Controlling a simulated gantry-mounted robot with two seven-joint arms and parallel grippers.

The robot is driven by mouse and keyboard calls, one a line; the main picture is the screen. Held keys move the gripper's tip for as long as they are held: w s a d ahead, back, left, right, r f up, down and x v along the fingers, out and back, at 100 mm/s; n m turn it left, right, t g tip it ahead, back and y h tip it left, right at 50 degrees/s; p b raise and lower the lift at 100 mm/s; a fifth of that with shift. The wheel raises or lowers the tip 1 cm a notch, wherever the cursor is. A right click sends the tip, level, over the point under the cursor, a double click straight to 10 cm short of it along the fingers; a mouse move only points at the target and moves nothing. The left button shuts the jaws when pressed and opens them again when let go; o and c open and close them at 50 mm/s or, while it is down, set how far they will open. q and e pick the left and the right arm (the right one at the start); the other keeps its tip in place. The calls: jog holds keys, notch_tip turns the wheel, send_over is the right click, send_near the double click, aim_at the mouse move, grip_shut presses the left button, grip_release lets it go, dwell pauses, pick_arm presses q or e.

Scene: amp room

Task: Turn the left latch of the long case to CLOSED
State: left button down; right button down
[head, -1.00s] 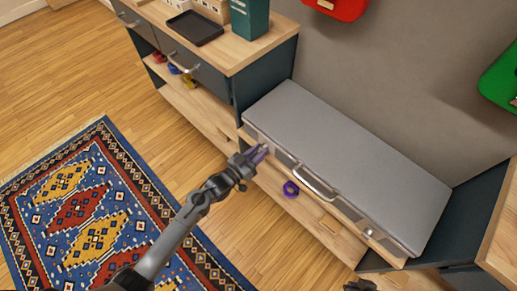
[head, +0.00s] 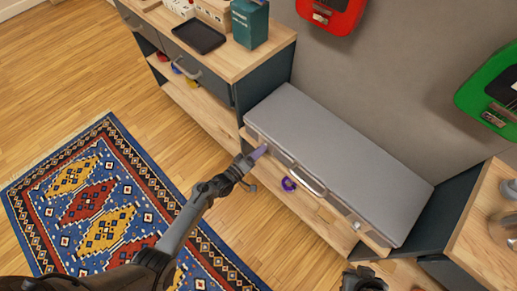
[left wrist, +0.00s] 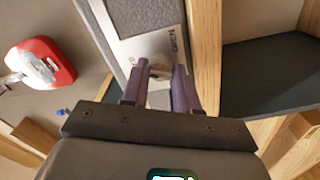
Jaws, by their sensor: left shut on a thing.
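The long grey case (head: 340,160) lies shut on the low shelf unit against the wall, with a handle (head: 308,180) on its front. My left gripper (head: 259,152) is at the front left end of the case. In the left wrist view, its purple fingers (left wrist: 158,84) are shut on the left latch (left wrist: 158,68), a round metal piece on a light plate. The word OPEN is printed beside it; the other lettering is partly hidden by a finger. The right latch (head: 356,226) shows at the other front end. My right gripper (head: 363,278) shows at the bottom edge, its jaws unclear.
A taller cabinet with a black tray (head: 196,32) and a teal box (head: 250,22) stands left. A patterned rug (head: 90,205) covers the floor.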

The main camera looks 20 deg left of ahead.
pick_arm(q)
jog(key=n+p, duration=0.1)
jog(key=n, duration=0.4)
jog(key=shift+p, duration=0.3)
dwell(0.4)
jog(key=c, duration=0.8)
grip_release()
jog(key=shift+c, duration=0.2)
